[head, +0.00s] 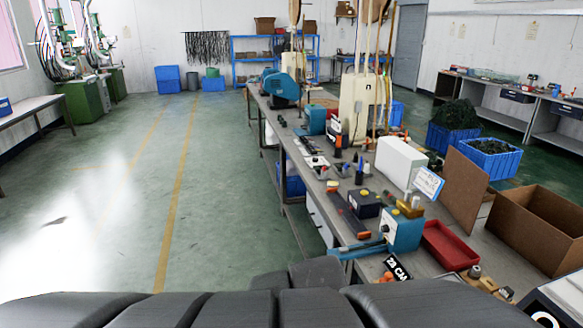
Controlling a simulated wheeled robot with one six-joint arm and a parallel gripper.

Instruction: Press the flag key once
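I cannot make out a flag key anywhere in the head view. Small devices with buttons stand on the long workbench (316,213), among them a black box with a yellow button (366,204). Two small light panels with dark and red parts (316,163) lie farther back on the bench, too small to read. A dark-faced device (553,307) is cut off at the bottom right corner. My gripper is not in view; only dark rounded parts, probably mine, fill the bottom edge.
The bench also holds a teal machine (403,232), a red tray (448,247) and a white box (400,163). An open cardboard box (540,228) stands at the right. The green floor (130,200) left of the bench is clear.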

